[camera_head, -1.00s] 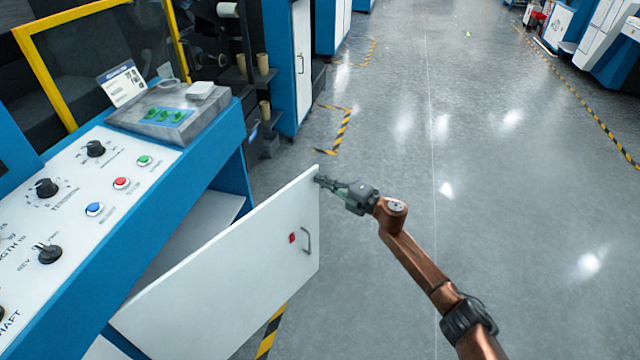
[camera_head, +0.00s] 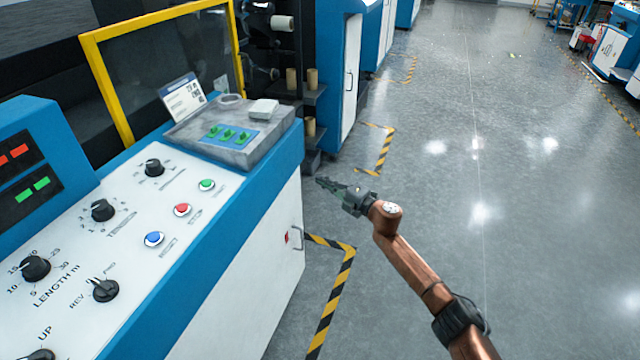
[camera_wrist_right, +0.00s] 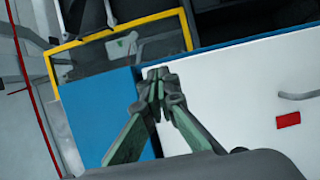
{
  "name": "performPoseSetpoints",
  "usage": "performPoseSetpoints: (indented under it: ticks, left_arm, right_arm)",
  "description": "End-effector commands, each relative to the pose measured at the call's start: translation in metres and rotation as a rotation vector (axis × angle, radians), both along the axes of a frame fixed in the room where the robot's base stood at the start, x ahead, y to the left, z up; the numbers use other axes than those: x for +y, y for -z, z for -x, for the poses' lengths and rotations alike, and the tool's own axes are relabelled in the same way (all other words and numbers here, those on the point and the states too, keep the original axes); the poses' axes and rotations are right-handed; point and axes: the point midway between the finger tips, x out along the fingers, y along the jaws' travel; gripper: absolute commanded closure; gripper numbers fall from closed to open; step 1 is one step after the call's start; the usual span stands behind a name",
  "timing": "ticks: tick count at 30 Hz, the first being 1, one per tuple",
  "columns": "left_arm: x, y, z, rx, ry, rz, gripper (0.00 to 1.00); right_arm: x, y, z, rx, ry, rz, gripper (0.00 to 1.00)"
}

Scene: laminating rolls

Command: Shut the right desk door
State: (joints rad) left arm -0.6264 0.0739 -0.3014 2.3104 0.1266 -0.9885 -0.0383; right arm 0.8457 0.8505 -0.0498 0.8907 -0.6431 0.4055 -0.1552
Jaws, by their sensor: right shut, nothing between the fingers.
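The right desk door (camera_head: 250,275) is a white panel under the blue desk edge, with a grey handle (camera_head: 298,238) and a red square (camera_head: 287,237). It looks flush with the desk front, with no gap visible. In the right wrist view the door (camera_wrist_right: 235,75) fills the right side beside a blue panel. My right gripper (camera_head: 321,182) is shut and empty, just right of the door's far top corner. In the wrist view its closed fingertips (camera_wrist_right: 158,76) overlap the border between blue panel and door. I cannot tell whether they touch. My left gripper is not in view.
The blue desk (camera_head: 210,235) carries a control panel (camera_head: 125,235) with knobs and buttons, and a grey box (camera_head: 230,135). A yellow-framed screen (camera_head: 170,65) stands behind. Yellow-black tape (camera_head: 338,290) marks the floor. The grey floor (camera_head: 480,220) to the right is clear.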

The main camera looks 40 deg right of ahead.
Motion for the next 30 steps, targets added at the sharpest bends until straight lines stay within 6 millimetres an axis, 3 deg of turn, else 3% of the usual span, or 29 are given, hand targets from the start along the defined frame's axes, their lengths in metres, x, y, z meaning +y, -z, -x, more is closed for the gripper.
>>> performPoseSetpoints:
  ticks: [17, 21, 24, 30]
  left_arm:
    - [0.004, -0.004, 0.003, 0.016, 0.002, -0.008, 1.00]
    - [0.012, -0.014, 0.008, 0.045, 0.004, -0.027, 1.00]
    - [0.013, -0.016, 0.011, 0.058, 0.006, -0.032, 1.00]
    - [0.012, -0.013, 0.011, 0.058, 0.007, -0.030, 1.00]
  right_arm:
    - [-0.015, -0.001, 0.013, 0.000, 0.006, 0.002, 1.00]
    - [-0.029, -0.001, 0.029, 0.001, 0.006, 0.001, 1.00]
    - [-0.054, -0.002, 0.032, -0.001, 0.008, 0.000, 1.00]
    - [-0.085, 0.001, 0.034, 0.002, -0.004, 0.000, 1.00]
